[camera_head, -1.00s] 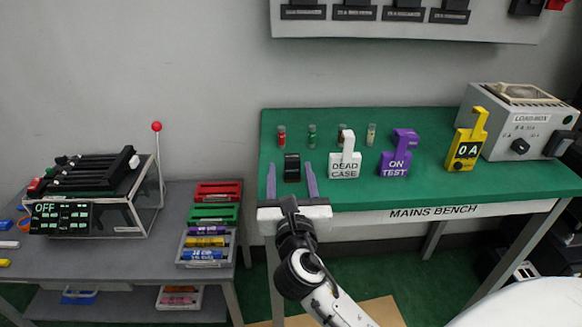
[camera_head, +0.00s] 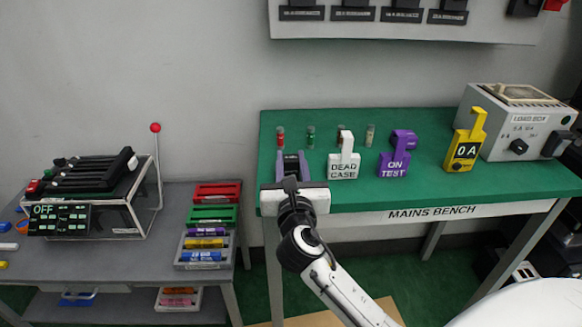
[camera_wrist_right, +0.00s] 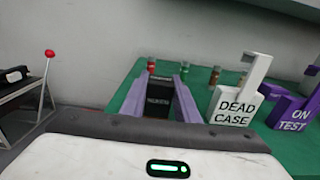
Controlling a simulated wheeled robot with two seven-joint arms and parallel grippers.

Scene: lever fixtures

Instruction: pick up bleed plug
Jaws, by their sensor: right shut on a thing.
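The bleed plug (camera_head: 291,165), a small black block with a label too small to read, stands near the left front of the green bench top. It also shows in the right wrist view (camera_wrist_right: 158,101). My right gripper (camera_head: 291,154), with purple fingers, is shut on it, one finger along each side. In the right wrist view the gripper (camera_wrist_right: 159,72) has the block between its fingers. The block appears to be still at bench level; I cannot tell whether it touches the top. My left gripper is not in view.
On the green bench (camera_head: 430,190), a white DEAD CASE tag block (camera_head: 343,165) and a purple ON TEST one (camera_head: 394,164) stand to the right. Several small capped vials (camera_head: 311,137) stand behind. A yellow 0 A block (camera_head: 465,147) and grey load box (camera_head: 520,130) are farther right.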

